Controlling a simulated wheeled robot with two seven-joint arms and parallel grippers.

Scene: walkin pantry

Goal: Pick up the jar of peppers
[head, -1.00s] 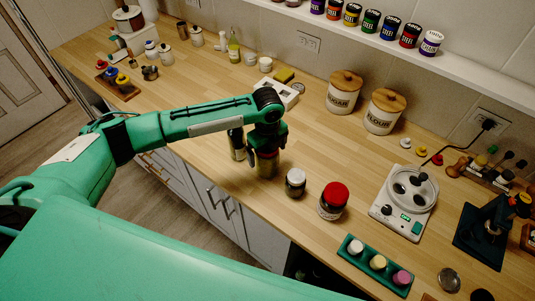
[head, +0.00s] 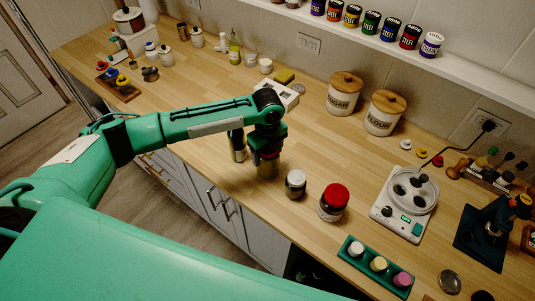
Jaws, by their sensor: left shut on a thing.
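A jar (head: 267,170) with a reddish top stands at the counter's front part, directly under my left gripper (head: 266,153). The gripper points down and is shut on this jar at its top; the fingers hide much of the lid. The jar's contents are too small to make out, so I cannot tell for sure that it is the peppers. A jar with a red lid (head: 333,202) and a smaller jar with a pale lid (head: 296,184) stand to its right. My right gripper is not in view.
A dark cylinder (head: 237,145) stands close on the left of the held jar. Canisters (head: 344,98) stand by the wall. Bare counter lies behind the gripper.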

